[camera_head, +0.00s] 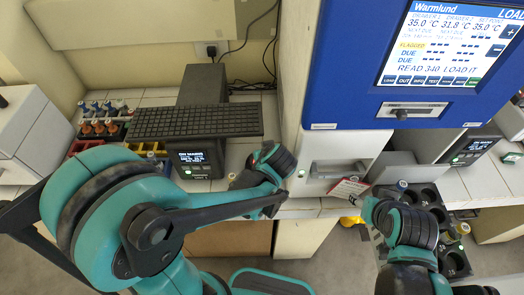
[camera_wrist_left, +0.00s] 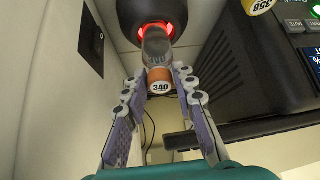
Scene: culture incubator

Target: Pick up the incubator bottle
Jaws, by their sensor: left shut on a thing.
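The incubator bottle (camera_wrist_left: 160,87), with an orange-rimmed cap marked 340, sits between the fingertips of my left gripper (camera_wrist_left: 160,76) in the left wrist view. The gripper is shut on it. The bottle's grey body extends away from the camera toward a dark round device (camera_wrist_left: 152,15) with a red glow; whether they touch is unclear. In the head view my left wrist is near the middle, and its fingers and the bottle are hidden. My right wrist is at the lower right in the head view; its fingers are not clear.
The blue incubator (camera_head: 345,75) has a screen reading "READ 340 LOAD IT". A white drawer front (camera_head: 335,168) is below. A dark rack (camera_head: 455,262) stands at right, a keyboard (camera_head: 195,121) and small screen box (camera_head: 198,160) at left. Another bottle (camera_wrist_left: 262,6) is marked 358.

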